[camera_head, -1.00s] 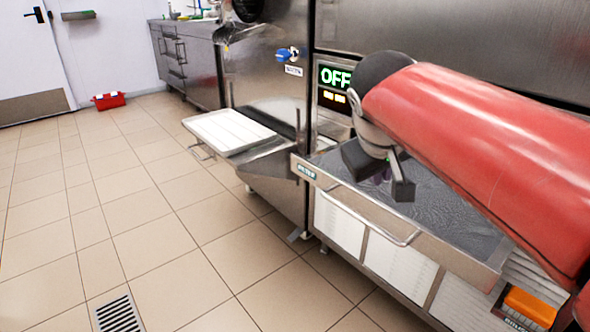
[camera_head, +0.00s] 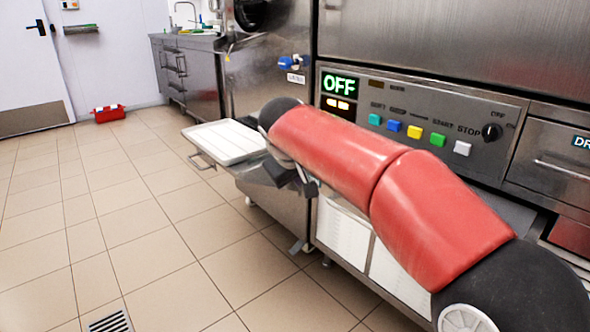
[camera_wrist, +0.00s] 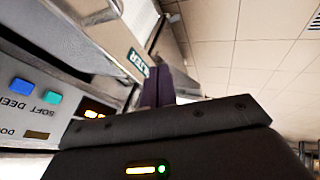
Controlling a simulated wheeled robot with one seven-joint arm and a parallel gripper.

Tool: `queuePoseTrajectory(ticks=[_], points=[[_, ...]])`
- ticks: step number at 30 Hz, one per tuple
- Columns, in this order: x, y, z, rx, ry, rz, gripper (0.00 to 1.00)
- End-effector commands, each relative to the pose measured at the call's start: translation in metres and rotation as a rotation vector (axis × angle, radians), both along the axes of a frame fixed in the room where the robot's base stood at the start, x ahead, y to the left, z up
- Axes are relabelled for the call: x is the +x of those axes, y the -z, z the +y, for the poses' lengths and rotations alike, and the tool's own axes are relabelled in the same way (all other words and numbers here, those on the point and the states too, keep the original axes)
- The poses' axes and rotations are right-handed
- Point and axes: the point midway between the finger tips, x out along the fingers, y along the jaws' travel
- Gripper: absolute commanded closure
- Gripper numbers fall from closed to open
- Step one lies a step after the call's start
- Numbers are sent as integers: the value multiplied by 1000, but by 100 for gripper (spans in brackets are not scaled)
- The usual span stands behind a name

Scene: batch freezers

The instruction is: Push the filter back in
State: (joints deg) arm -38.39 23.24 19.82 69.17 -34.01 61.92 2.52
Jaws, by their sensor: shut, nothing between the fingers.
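The filter drawer shows in the wrist view as a metal front panel (camera_wrist: 122,45) with a dark FILTER label and a bar handle (camera_wrist: 98,14). In the head view my red arm covers nearly all of the drawer, so how far out it stands cannot be told there. My gripper (camera_head: 304,182) is low in front of the machine, just right of the white tray. In the wrist view my gripper's purple fingers (camera_wrist: 158,86) are shut and empty, beside the label end of the drawer front. Whether they touch it cannot be told.
A white tray (camera_head: 224,143) sticks out left of my gripper. The control panel (camera_head: 420,125) shows OFF and coloured buttons above my arm. White louvred panels (camera_head: 343,228) lie below. A red bin (camera_head: 108,114) stands far left. The tiled floor in front is clear.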

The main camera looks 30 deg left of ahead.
Motion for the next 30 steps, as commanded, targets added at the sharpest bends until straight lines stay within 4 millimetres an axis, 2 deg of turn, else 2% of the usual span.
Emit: queuePoseTrajectory(ticks=[1, 7, 23, 26, 30], points=[[11, -3, -6, 4, 7, -2, 100], [30, -3, -14, 3, 4, -1, 100], [37, -5, -17, 2, 4, -2, 100], [46, -7, -21, 1, 4, -2, 100], [70, -9, -31, 1, 6, 0, 100]])
